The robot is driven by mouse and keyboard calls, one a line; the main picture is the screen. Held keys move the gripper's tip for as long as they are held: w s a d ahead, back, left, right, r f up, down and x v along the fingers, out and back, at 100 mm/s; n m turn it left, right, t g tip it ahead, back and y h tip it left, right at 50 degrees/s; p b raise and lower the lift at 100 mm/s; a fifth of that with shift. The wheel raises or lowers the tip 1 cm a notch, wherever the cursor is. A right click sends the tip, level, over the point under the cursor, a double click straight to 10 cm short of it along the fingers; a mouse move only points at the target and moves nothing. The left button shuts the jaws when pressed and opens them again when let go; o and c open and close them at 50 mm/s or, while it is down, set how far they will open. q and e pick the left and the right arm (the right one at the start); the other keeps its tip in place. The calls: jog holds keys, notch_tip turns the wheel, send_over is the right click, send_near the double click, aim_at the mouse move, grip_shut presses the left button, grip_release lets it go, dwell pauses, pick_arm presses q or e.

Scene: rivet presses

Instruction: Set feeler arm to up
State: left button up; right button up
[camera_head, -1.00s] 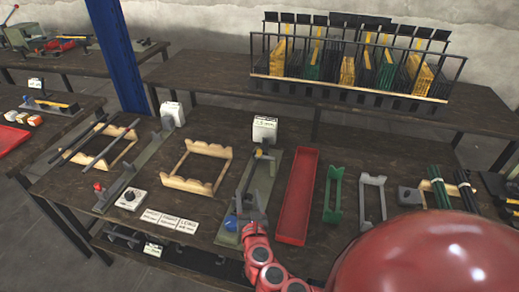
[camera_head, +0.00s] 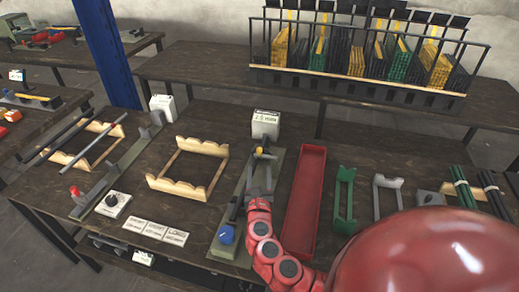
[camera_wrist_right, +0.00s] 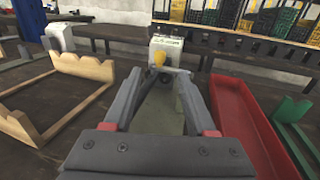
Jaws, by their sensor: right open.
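The gauge fixture has a long grey-green base plate (camera_head: 227,247) that lies lengthwise on the table. A blue knob (camera_head: 227,235) is at its near end and a white block with a size label (camera_head: 266,123) at its far end. A yellow-tipped grey arm, which looks like the feeler arm (camera_head: 259,151), is near the far end; its exact angle is hard to tell. My right gripper (camera_head: 262,175) is over the plate just short of it. In the right wrist view the open fingers (camera_wrist_right: 160,85) have the yellow tip (camera_wrist_right: 158,58) beyond and between them. Contact is unclear.
A red tray (camera_head: 304,205) lies close on the right, with a green holder (camera_head: 344,195) beyond it. A wooden cradle (camera_head: 188,188) is on the left. Label cards (camera_head: 153,229) lie at the front left. A rack of strips (camera_head: 360,88) stands behind.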

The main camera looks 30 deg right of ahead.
aim_at(259, 152)
jog(key=x, duration=1.1)
jog(key=shift+w+f, duration=0.1)
jog(key=shift+w, duration=0.1)
grip_shut()
dwell(1.0)
